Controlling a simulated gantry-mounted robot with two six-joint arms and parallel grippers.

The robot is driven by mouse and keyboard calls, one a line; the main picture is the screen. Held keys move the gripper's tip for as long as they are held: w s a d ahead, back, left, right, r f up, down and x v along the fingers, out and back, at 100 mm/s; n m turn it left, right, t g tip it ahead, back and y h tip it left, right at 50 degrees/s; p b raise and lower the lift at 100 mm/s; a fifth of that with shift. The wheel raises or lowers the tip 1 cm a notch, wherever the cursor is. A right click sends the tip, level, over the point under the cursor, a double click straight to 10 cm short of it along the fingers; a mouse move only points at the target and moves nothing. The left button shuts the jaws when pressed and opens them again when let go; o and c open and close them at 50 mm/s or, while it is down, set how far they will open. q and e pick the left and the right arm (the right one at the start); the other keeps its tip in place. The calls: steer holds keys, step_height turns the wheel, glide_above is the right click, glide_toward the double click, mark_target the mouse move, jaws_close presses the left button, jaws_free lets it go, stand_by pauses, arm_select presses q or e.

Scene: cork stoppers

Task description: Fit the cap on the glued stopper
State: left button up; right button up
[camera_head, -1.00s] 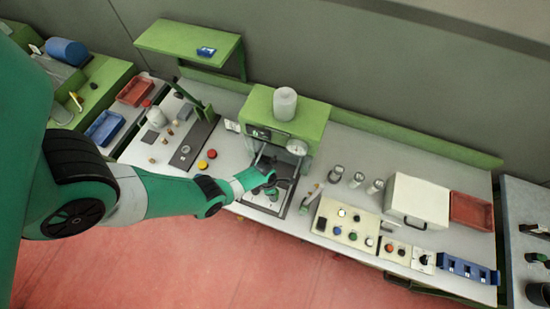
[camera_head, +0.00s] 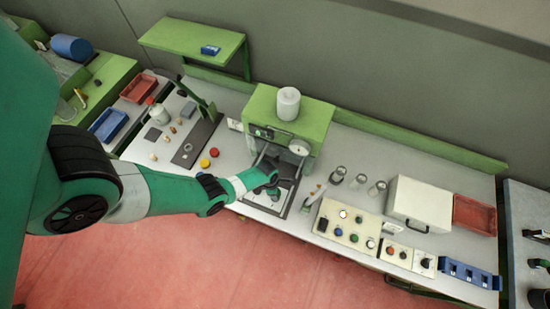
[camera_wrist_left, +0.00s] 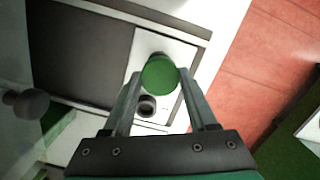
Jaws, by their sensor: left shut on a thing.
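In the left wrist view my left gripper (camera_wrist_left: 160,76) is shut on a round green cap (camera_wrist_left: 160,74), seen from above between the fingertips. A small dark round part (camera_wrist_left: 147,106) with a pale centre shows between the fingers, on a white plate (camera_wrist_left: 180,54). I cannot tell whether it is the glued stopper. The cap looks apart from it and above the plate, but the height is unclear. In the head view my left gripper (camera_head: 272,188) is at the front of the green press (camera_head: 311,117), over its base plate. My right gripper is not in view.
The press overhangs the plate from behind. A control panel (camera_head: 347,224) stands to its right, with several glass jars (camera_head: 337,175) and a white box (camera_head: 417,204) behind. Red (camera_head: 214,152) and yellow (camera_head: 204,163) round pieces lie to the left. The red floor is clear in front.

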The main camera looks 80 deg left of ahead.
arm_select(q)
steer(key=shift+f+b, duration=1.05)
steer(key=shift+f, duration=0.05)
stand_by(1.1)
steer(key=o, duration=1.4)
steer(key=shift+c, duration=0.2)
